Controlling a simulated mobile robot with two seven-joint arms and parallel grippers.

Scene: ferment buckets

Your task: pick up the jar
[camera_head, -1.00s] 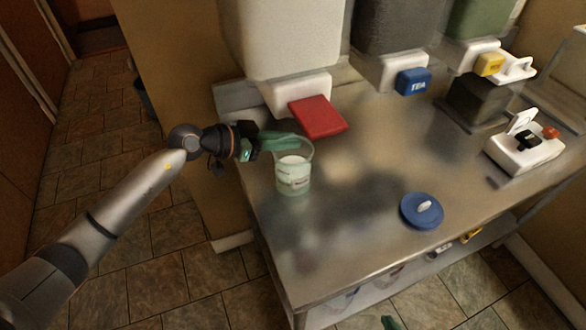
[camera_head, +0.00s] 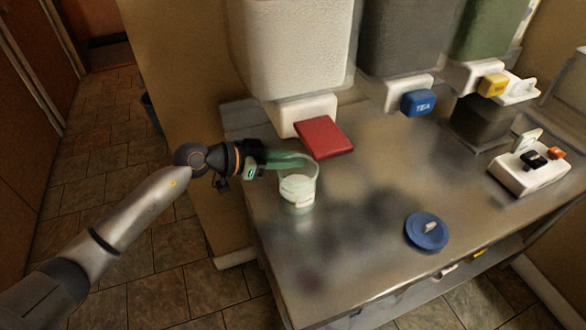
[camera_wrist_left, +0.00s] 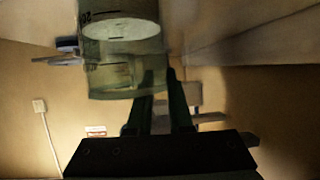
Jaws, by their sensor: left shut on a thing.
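The jar (camera_head: 298,192) is clear and open-topped, with pale contents and a small label. It is at the left part of the metal table in the head view. My left gripper (camera_head: 300,160) reaches it from the left, with green fingers shut on its upper wall. In the left wrist view the jar (camera_wrist_left: 122,78) shows close up at the ends of the dark green fingers (camera_wrist_left: 160,85). I cannot tell whether its base touches the table. My right gripper is not in view.
A blue lid (camera_head: 427,232) with a pale knob lies on the metal table (camera_head: 365,265). A red flap (camera_head: 323,138) juts from the white bucket (camera_head: 295,50). The front middle is clear.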

